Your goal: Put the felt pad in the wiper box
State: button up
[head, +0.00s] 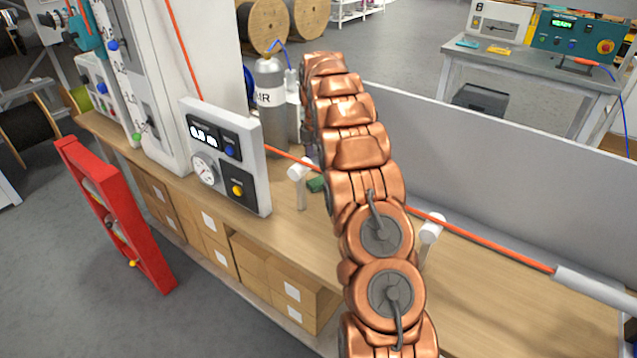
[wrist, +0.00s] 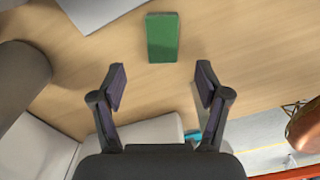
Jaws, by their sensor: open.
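A green rectangular pad (wrist: 162,38), which looks like the felt pad, lies flat on the wooden bench in the wrist view. A small green patch of it shows beside my arm in the head view (head: 317,184). My gripper (wrist: 161,85) is open and empty. Its two dark fingers are spread wide, and the pad lies beyond their tips, roughly centred between them and not touched. My copper arm hides most of the gripper in the head view. I cannot tell which thing is the wiper box.
An orange cable (head: 480,242) runs along the bench past white posts (head: 431,230). A grey meter panel (head: 226,160) and an AIR bottle (head: 270,115) stand close by. A grey panel (head: 500,165) borders the back. Bare bench (head: 480,310) shows at the right.

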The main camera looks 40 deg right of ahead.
aim_at(318, 181)
jog(key=shift+s+d+f+p, duration=0.1)
jog(key=shift+f+p, duration=0.6)
jog(key=shift+f, duration=1.05)
jog(key=shift+d+f+p, duration=0.1)
jog(key=shift+f+p, duration=0.6)
jog(key=shift+f, duration=1.05)
jog(key=c, duration=1)
